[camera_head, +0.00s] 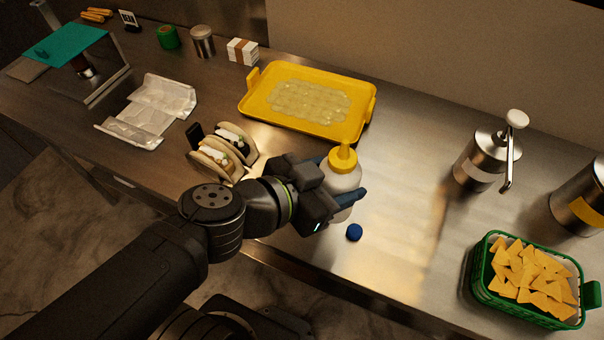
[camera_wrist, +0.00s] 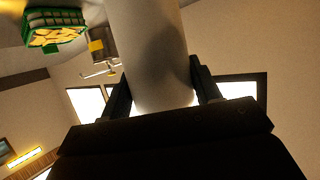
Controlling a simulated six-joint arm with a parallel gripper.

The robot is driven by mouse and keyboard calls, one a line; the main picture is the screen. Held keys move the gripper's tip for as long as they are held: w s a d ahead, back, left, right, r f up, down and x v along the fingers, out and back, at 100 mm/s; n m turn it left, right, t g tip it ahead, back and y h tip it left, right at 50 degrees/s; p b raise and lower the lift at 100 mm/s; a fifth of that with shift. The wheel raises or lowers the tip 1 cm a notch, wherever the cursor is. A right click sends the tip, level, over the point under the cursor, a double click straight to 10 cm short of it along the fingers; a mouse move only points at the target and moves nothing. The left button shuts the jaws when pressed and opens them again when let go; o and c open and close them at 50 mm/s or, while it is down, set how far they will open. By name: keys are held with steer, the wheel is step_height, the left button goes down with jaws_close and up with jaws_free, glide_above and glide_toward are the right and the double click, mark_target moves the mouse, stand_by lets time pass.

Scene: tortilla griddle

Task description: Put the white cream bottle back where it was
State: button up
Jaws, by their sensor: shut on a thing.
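The white cream bottle (camera_head: 344,180) has a yellow cap and nozzle and stands about upright in the head view. My gripper (camera_head: 343,196) is shut on its body, with a finger on each side. In the wrist view the pale bottle (camera_wrist: 150,50) rises between the two dark fingers (camera_wrist: 163,95). The bottle's base is partly hidden by my gripper, so I cannot tell if it touches the counter. A small blue round thing (camera_head: 354,232) lies on the counter just in front of the bottle.
A yellow tray (camera_head: 250,103) lies behind the bottle. Filled tacos (camera_head: 222,155) in a holder stand to the left. A steel pump dispenser (camera_head: 480,160) and a green basket (camera_head: 482,283) of chips (camera_head: 530,272) stand right. The counter (camera_head: 415,205) between is clear.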

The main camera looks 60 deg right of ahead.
steer(key=w+d+f, duration=0.4)
steer(key=w+f, duration=0.4)
steer(key=f, duration=0.1)
steer(key=shift+d+f, duration=0.25)
steer(key=shift+d, duration=0.1)
stand_by(0.3)
steer(key=shift+f, duration=0.1)
steer(key=o, duration=1.7)
steer(key=v, duration=1.2)
steer(key=shift+s+d, duration=0.1)
steer(key=shift+s, duration=0.05)
